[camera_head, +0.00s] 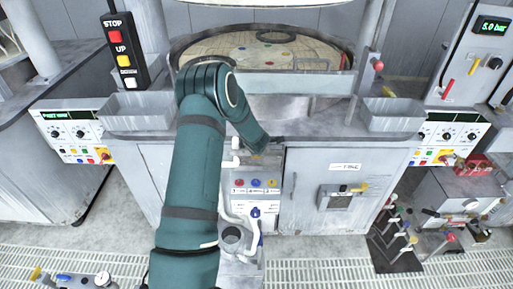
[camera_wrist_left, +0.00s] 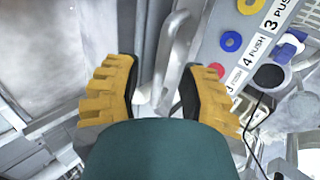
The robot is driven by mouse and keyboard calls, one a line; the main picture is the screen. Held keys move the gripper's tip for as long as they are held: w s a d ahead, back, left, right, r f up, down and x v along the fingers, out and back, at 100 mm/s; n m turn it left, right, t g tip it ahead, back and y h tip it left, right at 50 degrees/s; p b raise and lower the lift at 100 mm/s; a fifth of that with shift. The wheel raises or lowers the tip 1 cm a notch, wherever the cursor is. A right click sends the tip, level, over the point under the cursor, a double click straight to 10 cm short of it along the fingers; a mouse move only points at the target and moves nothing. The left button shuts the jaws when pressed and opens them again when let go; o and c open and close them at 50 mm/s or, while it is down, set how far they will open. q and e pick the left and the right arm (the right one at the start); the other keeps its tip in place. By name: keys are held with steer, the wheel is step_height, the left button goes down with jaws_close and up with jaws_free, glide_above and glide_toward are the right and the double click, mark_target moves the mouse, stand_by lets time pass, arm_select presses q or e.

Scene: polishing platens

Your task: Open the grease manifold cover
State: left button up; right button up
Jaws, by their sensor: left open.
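My left gripper (camera_wrist_left: 158,72) shows in the left wrist view with two yellow, black-padded fingers spread apart. A grey bar handle (camera_wrist_left: 180,45) runs between and just beyond the fingertips; I cannot tell whether they touch it. Right of it is a grey panel (camera_wrist_left: 213,48) with blue and red rings and push labels. In the head view, a grey control unit (camera_head: 240,184) with red, blue and yellow knobs stands beside my left arm, which hides most of the gripper. I cannot tell for sure which part is the grease manifold cover. My right gripper is not in view.
A round polishing platen (camera_head: 225,50) lies behind my arm. A grey cabinet door (camera_head: 305,200) with a latch stands right of the control unit. White pipes (camera_head: 228,205) run down its front. Colored levers (camera_head: 400,235) stand at the right.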

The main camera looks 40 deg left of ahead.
arm_select(q)
steer(key=v, duration=1)
steer(key=shift+s+r, duration=0.15)
steer(key=shift+r, duration=0.05)
steer(key=shift+d, duration=0.1)
steer(key=s+d+f+m+g+h+b, duration=0.1)
steer(key=s+d+f+m+h+b, duration=0.3)
steer(key=d+f+m, duration=0.8)
steer(key=s+d+f+m+g+h+b, duration=0.1)
steer(key=s+d+f+m+h+b, duration=0.2)
steer(key=s+d+f+m, duration=0.85)
steer(key=s+d+g+h+b, duration=0.1)
steer(key=s+d+g+h, duration=0.1)
steer(key=d, duration=1)
steer(key=shift+s+d+f, duration=0.2)
steer(key=shift+s+f, duration=0.25)
steer(key=shift+s, duration=0.35)
